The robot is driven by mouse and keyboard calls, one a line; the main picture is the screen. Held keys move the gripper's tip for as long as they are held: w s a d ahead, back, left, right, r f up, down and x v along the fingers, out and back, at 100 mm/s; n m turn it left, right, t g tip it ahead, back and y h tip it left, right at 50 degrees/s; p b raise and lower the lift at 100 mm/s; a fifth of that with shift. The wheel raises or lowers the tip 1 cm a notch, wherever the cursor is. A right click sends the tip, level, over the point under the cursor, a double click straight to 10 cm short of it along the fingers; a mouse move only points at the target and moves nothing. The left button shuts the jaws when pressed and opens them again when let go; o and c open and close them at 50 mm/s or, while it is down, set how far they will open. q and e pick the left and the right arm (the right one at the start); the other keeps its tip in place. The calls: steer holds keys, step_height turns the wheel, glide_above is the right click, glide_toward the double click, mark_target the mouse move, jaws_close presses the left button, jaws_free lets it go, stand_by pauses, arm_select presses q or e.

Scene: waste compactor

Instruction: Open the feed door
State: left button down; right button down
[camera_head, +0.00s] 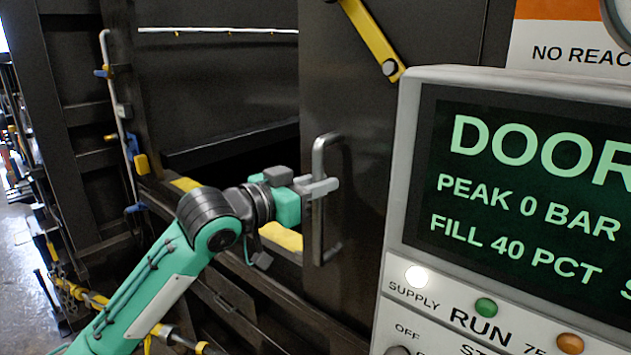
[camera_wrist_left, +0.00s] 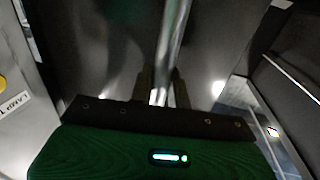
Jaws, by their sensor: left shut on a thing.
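The feed door is a dark metal panel (camera_head: 358,105) in the middle of the head view. A vertical silver bar handle (camera_head: 317,235) stands out near its left edge. My left gripper (camera_head: 325,187) is shut on the handle at about mid height, and the bar is between its fingers. In the left wrist view the handle (camera_wrist_left: 175,35) runs up from between the dark fingertips (camera_wrist_left: 160,90). To the left of the panel there is a dark opening (camera_head: 240,150). My right gripper is in neither view.
A control panel (camera_head: 392,230) with a green-lettered screen (camera_head: 520,190) and lit buttons stands close at the right. A yellow bar (camera_head: 370,40) sits on the upper door. A thin pipe (camera_head: 118,110) with yellow and blue fittings runs down the left wall. Floor shows at far left.

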arm_select(q)
steer(key=shift+r, duration=0.1)
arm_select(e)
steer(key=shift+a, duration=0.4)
arm_select(q)
steer(key=c, duration=1.5)
jaws_free()
steer(key=shift+c, duration=0.2)
steer(key=shift+o, duration=0.8)
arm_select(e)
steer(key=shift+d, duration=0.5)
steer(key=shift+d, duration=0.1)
